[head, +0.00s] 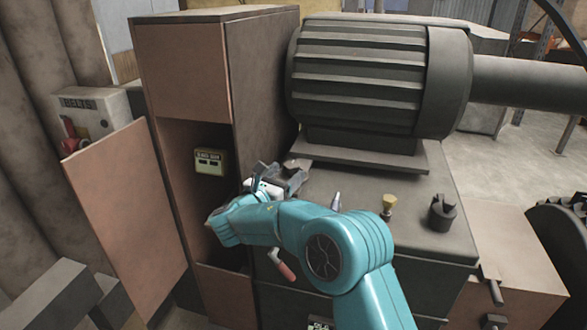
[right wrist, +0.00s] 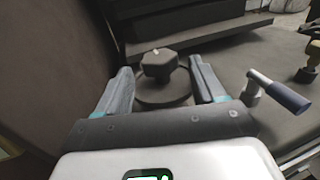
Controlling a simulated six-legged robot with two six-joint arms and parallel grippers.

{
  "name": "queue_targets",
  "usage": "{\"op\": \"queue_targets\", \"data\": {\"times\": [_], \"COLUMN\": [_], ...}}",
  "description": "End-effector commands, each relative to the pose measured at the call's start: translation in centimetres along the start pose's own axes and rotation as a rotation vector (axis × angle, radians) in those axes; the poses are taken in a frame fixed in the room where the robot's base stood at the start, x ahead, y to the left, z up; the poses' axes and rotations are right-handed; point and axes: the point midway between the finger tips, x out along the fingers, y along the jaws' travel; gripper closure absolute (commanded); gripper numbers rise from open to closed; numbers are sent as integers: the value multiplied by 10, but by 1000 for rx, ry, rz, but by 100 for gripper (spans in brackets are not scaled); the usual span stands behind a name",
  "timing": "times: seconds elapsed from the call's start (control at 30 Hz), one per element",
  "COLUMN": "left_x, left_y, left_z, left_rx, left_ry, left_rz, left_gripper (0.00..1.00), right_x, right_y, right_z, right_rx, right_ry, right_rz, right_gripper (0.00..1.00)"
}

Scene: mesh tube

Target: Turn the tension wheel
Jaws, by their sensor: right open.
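A dark wheel-like knob (right wrist: 160,72) with a faceted top and a round base stands on the machine top, between the fingers of my right gripper (right wrist: 163,88) in the right wrist view. The fingers are open, one on each side, and appear apart from the knob. In the head view my right gripper (head: 284,178) is at the left rear of the machine top, beside the tall cabinet, and largely hides this knob. No label shows on the knob, so I cannot tell for sure that it is the tension wheel. My left gripper is not in view.
A small lever (head: 336,201), a yellow knob (head: 388,205) and a dark capped knob (head: 443,213) stand on the machine top. A large ribbed motor (head: 365,75) is behind. The tall cabinet (head: 262,80) and its open door (head: 122,215) are at left. A red-handled crank (head: 282,265) is in front.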

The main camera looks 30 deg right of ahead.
Motion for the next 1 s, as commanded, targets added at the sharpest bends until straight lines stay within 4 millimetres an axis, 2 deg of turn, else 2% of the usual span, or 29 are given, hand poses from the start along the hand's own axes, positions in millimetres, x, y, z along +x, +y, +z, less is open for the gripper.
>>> {"op": "queue_targets", "data": {"times": [0.03,0.2,0.4,0.6,1.0], "left_x": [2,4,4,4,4], "left_y": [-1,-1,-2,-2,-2], "left_z": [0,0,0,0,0], "left_rx": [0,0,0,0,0], "left_ry": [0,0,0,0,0], "left_rz": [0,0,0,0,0], "left_gripper": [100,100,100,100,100], "right_x": [-15,-60,-94,-107,-107], "right_y": [1,1,1,0,0], "right_z": [0,0,0,-1,0], "right_rx": [-1,-1,0,-1,-1], "right_ry": [0,-1,0,0,0], "right_rz": [5,4,2,-1,-1], "right_gripper": [31,31,31,31,31]}}
